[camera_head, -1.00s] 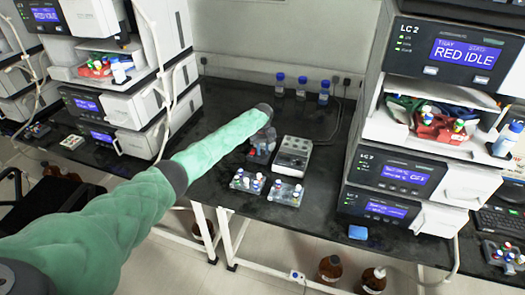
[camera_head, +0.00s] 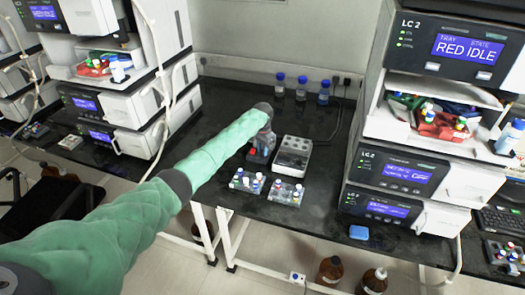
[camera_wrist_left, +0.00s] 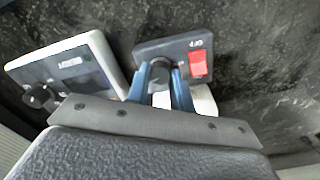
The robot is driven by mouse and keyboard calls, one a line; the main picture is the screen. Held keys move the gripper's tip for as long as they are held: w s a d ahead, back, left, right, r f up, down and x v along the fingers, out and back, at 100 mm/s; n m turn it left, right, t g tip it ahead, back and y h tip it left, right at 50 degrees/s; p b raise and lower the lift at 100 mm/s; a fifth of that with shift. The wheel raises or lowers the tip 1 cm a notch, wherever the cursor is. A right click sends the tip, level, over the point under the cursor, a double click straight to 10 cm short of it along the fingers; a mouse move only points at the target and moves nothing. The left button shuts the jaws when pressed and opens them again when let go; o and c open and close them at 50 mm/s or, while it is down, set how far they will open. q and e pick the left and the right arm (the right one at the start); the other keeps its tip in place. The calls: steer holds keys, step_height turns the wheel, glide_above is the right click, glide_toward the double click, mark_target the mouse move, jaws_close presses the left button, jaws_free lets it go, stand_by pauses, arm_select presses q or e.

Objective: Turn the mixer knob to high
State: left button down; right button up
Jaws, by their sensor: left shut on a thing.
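The mixer is a small dark grey unit (camera_head: 259,154) on the black bench, partly hidden under my left wrist in the head view. In the left wrist view its grey face (camera_wrist_left: 148,47) shows a red switch (camera_wrist_left: 198,64) and a dark round knob (camera_wrist_left: 160,66). My left gripper (camera_wrist_left: 161,76) has its blue fingers on either side of the knob and is shut on it. In the head view this gripper (camera_head: 264,132) points down at the mixer. The knob's pointer and scale are not readable. My right gripper is not in view.
A grey device (camera_head: 293,157) stands close right of the mixer, and its black knob (camera_wrist_left: 38,95) shows in the wrist view. Two vial racks (camera_head: 247,181) (camera_head: 286,192) sit in front. Blue-capped bottles (camera_head: 301,88) stand behind. Instrument stacks (camera_head: 408,130) flank the bench.

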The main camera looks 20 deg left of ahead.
arm_select(q)
steer(key=shift+r+m, duration=0.1)
steer(key=shift+m, duration=1)
steer(key=shift+m+b, duration=0.3)
steer(key=shift+m, duration=0.3)
steer(key=shift+r, duration=0.1)
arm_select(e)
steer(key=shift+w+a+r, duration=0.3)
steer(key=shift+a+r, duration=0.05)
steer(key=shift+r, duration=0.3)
arm_select(q)
steer(key=shift+w, duration=0.1)
steer(key=c, duration=1.2)
jaws_free()
steer(key=shift+c, duration=0.2)
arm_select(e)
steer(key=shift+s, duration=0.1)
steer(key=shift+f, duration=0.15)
